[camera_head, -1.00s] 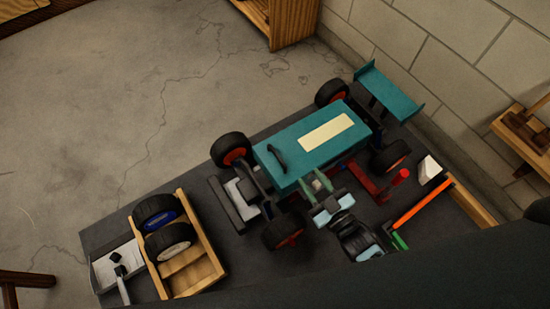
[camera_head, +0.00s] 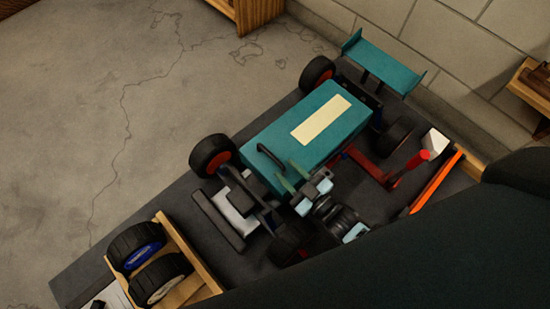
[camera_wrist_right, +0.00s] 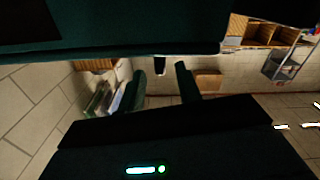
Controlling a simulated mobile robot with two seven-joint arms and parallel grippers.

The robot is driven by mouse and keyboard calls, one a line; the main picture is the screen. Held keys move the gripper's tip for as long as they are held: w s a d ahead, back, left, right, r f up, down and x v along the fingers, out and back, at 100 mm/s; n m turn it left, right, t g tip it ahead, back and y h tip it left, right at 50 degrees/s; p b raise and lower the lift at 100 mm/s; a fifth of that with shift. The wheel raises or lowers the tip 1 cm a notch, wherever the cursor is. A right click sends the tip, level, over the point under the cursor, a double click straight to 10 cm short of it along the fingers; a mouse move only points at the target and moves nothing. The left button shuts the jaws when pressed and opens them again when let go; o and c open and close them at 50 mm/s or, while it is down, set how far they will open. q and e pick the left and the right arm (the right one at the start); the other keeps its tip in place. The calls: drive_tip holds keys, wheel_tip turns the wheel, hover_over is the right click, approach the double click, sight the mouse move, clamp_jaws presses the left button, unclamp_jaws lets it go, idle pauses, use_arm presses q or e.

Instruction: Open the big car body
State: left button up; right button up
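The big car body (camera_head: 290,135) is a teal box with a cream panel on top, sitting closed on the racecar chassis. Its black handle (camera_head: 271,158) is at the near-left end; the body also fills the top of the right wrist view (camera_wrist_right: 110,45). My right gripper (camera_head: 292,177) is just below and right of the handle, close to the body's near end. In the right wrist view its two fingers (camera_wrist_right: 161,84) are apart, with a dark piece, likely the handle, showing ahead of the gap. I cannot tell contact. My left gripper is not in view.
The car has black wheels with red hubs and a teal rear wing (camera_head: 385,62). A wooden tray (camera_head: 190,252) with two wheels is at lower left. A red tool (camera_head: 412,165), an orange bar (camera_head: 436,182) and a white block (camera_head: 435,141) lie right. A block wall stands behind.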

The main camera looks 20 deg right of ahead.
sight(281, 165)
drive_tip(key=shift+b+x, duration=0.95)
drive_tip(key=shift+x, duration=1.75)
drive_tip(key=shift+c, duration=0.2)
clamp_jaws()
